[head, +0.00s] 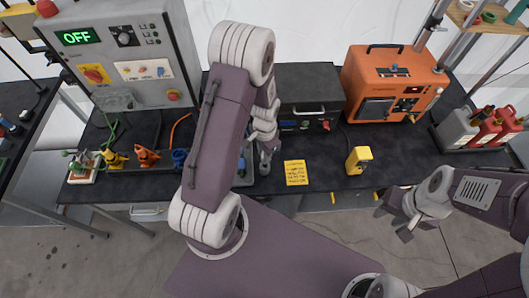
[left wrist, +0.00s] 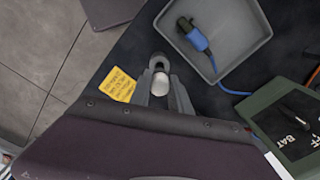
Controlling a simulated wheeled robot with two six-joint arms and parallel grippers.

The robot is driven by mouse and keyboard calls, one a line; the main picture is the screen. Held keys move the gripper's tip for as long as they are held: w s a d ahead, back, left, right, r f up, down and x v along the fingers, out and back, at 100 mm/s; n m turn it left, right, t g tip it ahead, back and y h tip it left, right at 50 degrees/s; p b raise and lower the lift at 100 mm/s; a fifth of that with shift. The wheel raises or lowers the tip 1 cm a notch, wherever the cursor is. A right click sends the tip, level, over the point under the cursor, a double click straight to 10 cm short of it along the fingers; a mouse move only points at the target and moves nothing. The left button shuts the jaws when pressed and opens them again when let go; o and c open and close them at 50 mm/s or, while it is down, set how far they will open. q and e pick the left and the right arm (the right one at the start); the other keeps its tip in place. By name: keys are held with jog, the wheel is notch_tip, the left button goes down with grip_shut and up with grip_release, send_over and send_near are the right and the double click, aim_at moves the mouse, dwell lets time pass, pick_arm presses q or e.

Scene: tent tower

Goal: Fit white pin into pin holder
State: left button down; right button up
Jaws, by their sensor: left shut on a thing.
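My left gripper (head: 267,160) is low over the dark bench, behind my raised arm in the head view. In the left wrist view the left gripper (left wrist: 163,88) is shut on a white rounded piece, which looks like the white pin (left wrist: 160,88). A small grey ring-shaped part (left wrist: 158,63) with a dark opening shows just past the white piece. I cannot tell whether it is the pin holder or touches the pin. The head view hides the pin. My right gripper (head: 394,217) is open and empty off the bench's front edge.
A grey tray (left wrist: 246,55) with a blue cable plug (left wrist: 198,38) lies near the left gripper. A yellow note (head: 295,172) and a yellow block (head: 358,160) are on the bench. An orange case (head: 386,82) and a grey control box (head: 125,55) reading OFF stand behind.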

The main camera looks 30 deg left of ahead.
pick_arm(q)
jog(key=shift+f+b, duration=2.1)
jog(key=shift+f, duration=0.6)
jog(key=c, duration=1.1)
grip_release()
jog(key=shift+r, duration=0.1)
notch_tip(320, 180, up, 9)
jog(key=shift+s, duration=0.1)
